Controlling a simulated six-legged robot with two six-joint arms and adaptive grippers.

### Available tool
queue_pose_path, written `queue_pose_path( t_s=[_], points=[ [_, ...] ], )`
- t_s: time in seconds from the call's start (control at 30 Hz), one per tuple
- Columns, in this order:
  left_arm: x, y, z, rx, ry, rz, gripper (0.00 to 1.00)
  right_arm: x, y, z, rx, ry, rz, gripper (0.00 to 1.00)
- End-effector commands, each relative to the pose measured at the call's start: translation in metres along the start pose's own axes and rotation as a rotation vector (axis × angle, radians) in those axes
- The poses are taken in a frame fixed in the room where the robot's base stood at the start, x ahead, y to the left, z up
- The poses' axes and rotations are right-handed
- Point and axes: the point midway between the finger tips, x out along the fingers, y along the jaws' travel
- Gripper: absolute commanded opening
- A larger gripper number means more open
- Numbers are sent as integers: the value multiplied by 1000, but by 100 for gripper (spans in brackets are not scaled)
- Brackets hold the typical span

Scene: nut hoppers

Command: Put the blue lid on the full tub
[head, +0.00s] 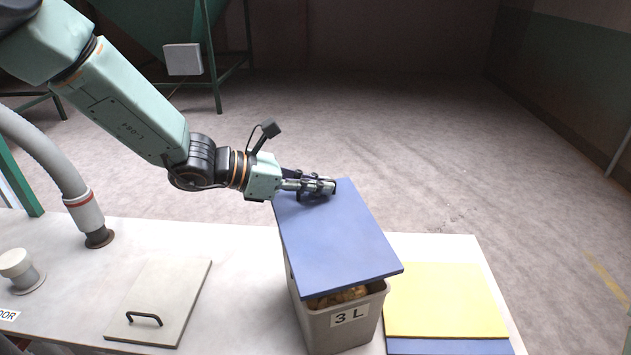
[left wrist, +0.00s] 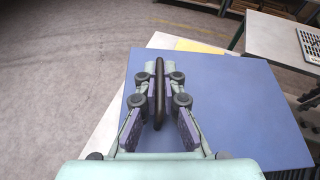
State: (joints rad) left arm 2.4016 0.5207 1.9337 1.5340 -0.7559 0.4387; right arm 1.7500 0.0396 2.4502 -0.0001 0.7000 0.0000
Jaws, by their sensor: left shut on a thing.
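The blue lid (head: 335,235) is a flat board that covers most of the tub (head: 312,325). The grey tub is labelled 3 L, and brown contents show at its front under the lid's near edge. The lid looks slightly tilted and set toward the back; I cannot tell if it touches the rim. My left gripper (head: 320,187) is at the lid's far end. In the left wrist view, the left gripper (left wrist: 159,105) is shut on the lid's dark handle (left wrist: 159,75), with the blue lid (left wrist: 240,110) beneath. My right gripper is not in view.
A yellow board (head: 440,300) and a blue board (head: 450,346) lie right of the tub on the white table (head: 230,250). A grey plate with a black handle (head: 165,290) lies left. A grey hose (head: 60,165) stands farther left. Open floor lies behind.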

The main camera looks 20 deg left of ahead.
Motion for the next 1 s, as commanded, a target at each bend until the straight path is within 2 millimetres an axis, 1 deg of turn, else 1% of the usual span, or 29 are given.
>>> queue_pose_path(
  t_s=[0.03, 0.6, 1.0],
  points=[
    [2, 0, -5, 0, 0, 0, 0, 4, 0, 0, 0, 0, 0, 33],
    [15, 1, -36, -1, 0, 1, 0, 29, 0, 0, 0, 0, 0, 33],
    [24, 2, -58, -1, 0, 1, 0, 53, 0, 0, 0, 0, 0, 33]
  ],
)
